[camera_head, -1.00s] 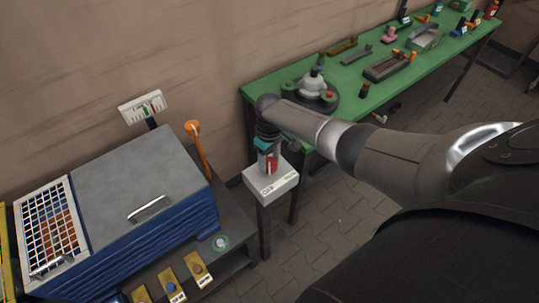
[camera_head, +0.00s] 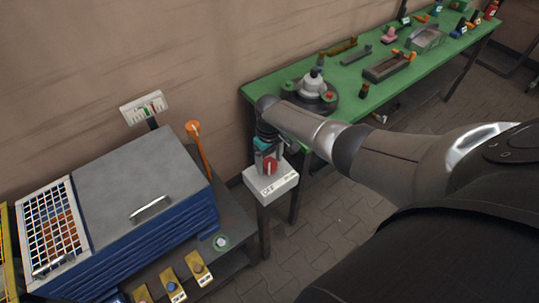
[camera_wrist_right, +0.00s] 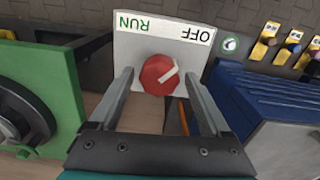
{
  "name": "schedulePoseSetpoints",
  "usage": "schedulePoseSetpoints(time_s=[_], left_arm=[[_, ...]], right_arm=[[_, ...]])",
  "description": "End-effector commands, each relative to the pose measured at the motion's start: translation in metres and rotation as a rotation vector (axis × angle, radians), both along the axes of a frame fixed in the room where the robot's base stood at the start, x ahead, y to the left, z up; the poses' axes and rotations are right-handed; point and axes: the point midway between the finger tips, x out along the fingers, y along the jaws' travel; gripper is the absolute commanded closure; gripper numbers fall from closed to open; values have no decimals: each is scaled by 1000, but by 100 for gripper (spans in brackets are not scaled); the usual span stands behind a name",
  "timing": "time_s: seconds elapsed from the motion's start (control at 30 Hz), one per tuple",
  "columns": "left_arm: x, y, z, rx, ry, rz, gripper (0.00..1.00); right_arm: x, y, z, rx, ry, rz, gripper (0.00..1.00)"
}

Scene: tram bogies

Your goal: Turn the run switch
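The run switch is a round red knob (camera_wrist_right: 158,75) with a white pointer bar, on a pale box (camera_wrist_right: 165,48) marked RUN and OFF. In the wrist view the pointer slants to the upper right, towards the OFF side. The knob (camera_head: 269,167) and its box (camera_head: 271,184) on a dark post also show in the head view. My right gripper (camera_wrist_right: 157,75) is open, with one finger on each side of the knob and a visible gap to each. In the head view my right gripper (camera_head: 268,156) is just above the box. My left gripper is not in view.
A blue cabinet with a grey lid (camera_head: 140,185) stands to the left, with an orange-topped lever (camera_head: 201,150) behind it. A green workbench (camera_head: 348,80) with parts runs along the wall behind my right arm. Yellow button boxes (camera_head: 198,268) sit lower left.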

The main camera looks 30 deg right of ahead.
Motion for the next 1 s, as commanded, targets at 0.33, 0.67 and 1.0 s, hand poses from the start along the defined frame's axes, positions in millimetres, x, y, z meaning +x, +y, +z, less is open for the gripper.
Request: schedulePoseSetpoints(time_s=[0.33,0.67,1.0], left_arm=[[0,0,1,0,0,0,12],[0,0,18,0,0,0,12],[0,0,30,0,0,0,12]], right_arm=[[0,0,2,-1,-1,2,12],[1,-1,47,-2,-3,3,12],[1,-1,112,-3,-3,2,12]])
